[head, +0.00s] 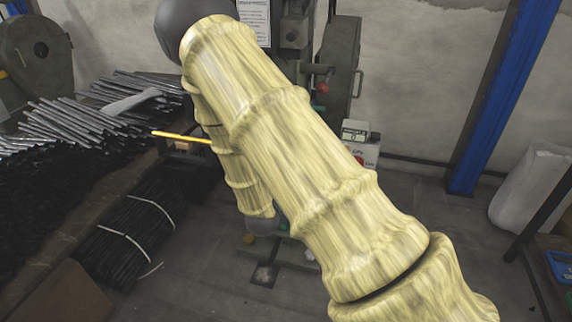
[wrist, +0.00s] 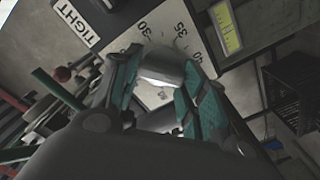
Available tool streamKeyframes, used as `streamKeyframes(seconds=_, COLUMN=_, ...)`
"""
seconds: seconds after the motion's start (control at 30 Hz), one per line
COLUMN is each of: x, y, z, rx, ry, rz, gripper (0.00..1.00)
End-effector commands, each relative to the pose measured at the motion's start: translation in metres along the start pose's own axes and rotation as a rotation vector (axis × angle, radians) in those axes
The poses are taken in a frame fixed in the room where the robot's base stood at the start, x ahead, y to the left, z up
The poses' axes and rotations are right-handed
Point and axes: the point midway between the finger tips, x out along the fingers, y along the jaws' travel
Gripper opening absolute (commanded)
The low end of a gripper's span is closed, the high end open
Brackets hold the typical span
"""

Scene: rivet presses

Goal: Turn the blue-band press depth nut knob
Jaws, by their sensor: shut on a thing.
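In the wrist view, my gripper (wrist: 163,80) has its teal-padded fingers shut on a smooth grey metal knob (wrist: 162,66). The knob stands in front of a pale dial plate (wrist: 152,30) with black numbers; 30, 35 and 40 can be read. A white label reading TIGHT (wrist: 77,27) is to the left of the dial. No blue band shows on the parts in view, so I cannot confirm which press this is. In the head view, my arm in its yellowish sleeve covers the middle, and my gripper and the knob are hidden.
In the head view, a grey machine (head: 341,62) stands at the back, beside a small box with a display (head: 355,135). Metal rods (head: 75,125) are piled at the left. A blue post (head: 505,95) is at the right. In the wrist view, a yellow-green display (wrist: 227,27) is near the dial.

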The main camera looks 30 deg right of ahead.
Motion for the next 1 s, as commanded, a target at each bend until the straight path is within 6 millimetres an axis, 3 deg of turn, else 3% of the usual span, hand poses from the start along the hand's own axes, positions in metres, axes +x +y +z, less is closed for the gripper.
streamKeyframes(seconds=0.47, x=0.0000, y=0.0001, z=0.0003, rx=-0.050, ry=0.000, rz=0.001, gripper=0.19)
streamKeyframes(seconds=0.5, x=0.0000, y=0.0002, z=0.0003, rx=-0.050, ry=0.000, rz=0.001, gripper=0.50)
streamKeyframes(seconds=0.6, x=-0.0001, y=0.0000, z=0.0002, rx=-0.050, ry=0.000, rz=0.001, gripper=0.64)
streamKeyframes(seconds=1.0, x=-0.0050, y=-0.0009, z=-0.0005, rx=-0.049, ry=0.001, rz=-0.001, gripper=0.64)
